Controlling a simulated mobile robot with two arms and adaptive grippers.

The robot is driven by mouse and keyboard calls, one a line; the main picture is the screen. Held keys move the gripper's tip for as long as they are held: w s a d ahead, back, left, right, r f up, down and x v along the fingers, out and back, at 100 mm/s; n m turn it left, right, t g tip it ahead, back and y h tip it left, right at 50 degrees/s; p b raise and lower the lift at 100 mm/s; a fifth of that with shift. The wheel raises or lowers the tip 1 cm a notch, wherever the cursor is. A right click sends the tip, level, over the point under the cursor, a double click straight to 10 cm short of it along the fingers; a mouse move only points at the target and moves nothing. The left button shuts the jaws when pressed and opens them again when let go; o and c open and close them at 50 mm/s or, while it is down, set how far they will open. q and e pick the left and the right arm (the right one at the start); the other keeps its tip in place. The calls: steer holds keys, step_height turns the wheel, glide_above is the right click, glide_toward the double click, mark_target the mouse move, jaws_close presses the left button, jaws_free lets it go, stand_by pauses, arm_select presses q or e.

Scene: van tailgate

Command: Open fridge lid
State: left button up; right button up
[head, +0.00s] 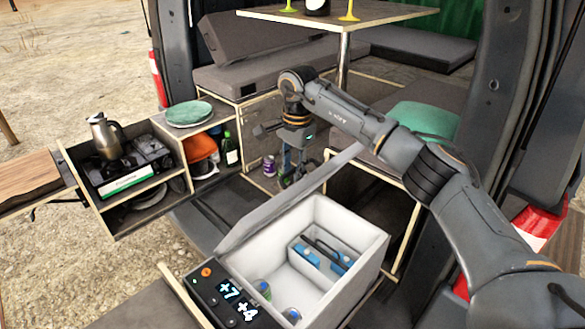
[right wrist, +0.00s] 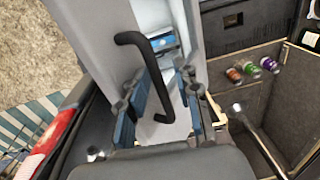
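The fridge (head: 365,268) is a pale box with a white interior, and blue packs (head: 305,254) and a few cans lie inside. Its grey lid (head: 290,200) stands raised and tilted along the box's far left side, so the interior shows. My right gripper (head: 290,172) is beyond the lid, near its upper edge. In the right wrist view, its two fingers (right wrist: 168,98) are spread apart. A black handle (right wrist: 152,80) runs down between them beside the pale lid (right wrist: 95,35); I cannot tell whether they touch. My left gripper is not in view.
A display panel (head: 228,298) sits at the fridge's front. Left of it, a pull-out kitchen holds a kettle (head: 106,135) and stove. A green plate (head: 189,113) rests on a shelf. A table (head: 390,12) stands behind. The van's door pillar (head: 520,90) is at right.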

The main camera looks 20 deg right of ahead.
steer(key=shift+s+r, duration=0.15)
steer(key=shift+s, duration=0.1)
steer(key=shift+s+d+r, duration=0.1)
steer(key=shift+s, duration=0.05)
steer(key=shift+r, duration=0.45)
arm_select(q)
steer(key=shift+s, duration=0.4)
arm_select(e)
step_height(320, 180, up, 11)
steer(key=shift+s, duration=0.3)
steer(key=shift+d, duration=0.15)
